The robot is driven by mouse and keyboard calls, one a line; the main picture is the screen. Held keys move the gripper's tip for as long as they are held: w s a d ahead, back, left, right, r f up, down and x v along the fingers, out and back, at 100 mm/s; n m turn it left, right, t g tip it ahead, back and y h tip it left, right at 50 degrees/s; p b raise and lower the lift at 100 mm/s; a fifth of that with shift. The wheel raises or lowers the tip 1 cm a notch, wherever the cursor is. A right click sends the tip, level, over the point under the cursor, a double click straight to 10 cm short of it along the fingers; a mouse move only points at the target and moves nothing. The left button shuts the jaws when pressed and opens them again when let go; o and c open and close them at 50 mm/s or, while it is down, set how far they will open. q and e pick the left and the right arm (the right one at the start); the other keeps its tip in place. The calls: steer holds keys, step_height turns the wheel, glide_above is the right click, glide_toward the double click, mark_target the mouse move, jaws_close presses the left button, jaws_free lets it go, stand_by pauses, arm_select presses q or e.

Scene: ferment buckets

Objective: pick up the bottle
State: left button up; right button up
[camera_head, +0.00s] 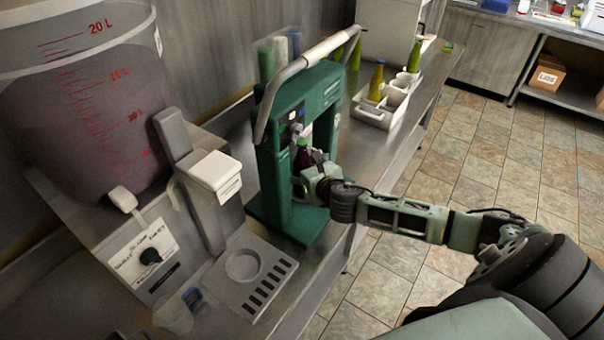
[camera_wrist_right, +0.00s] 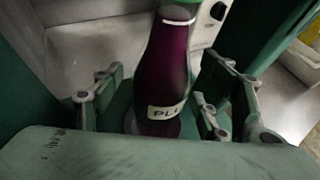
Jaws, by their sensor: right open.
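A dark purple bottle with a white label (camera_wrist_right: 168,75) stands upright on the green base of a green machine. In the head view only part of the bottle (camera_head: 302,158) shows, inside the machine's frame. My right gripper (camera_head: 308,182) reaches in from the right at the bottle's height. In the right wrist view the right gripper (camera_wrist_right: 160,112) is open, with one finger on each side of the bottle. I cannot tell whether either finger touches it. The bottle's top is cut off in the wrist view. My left gripper is not in view.
The green machine (camera_head: 325,100) with a grey lever stands around the bottle. A large graduated bucket (camera_head: 85,110) and a dispenser with a drip tray (camera_head: 250,290) are at left. A white crate (camera_head: 372,115) with a yellow-green bottle (camera_head: 377,82) stands behind. Tiled floor lies right.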

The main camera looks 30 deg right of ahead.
steer(key=c, duration=1.7)
steer(key=shift+r, duration=0.1)
jaws_close()
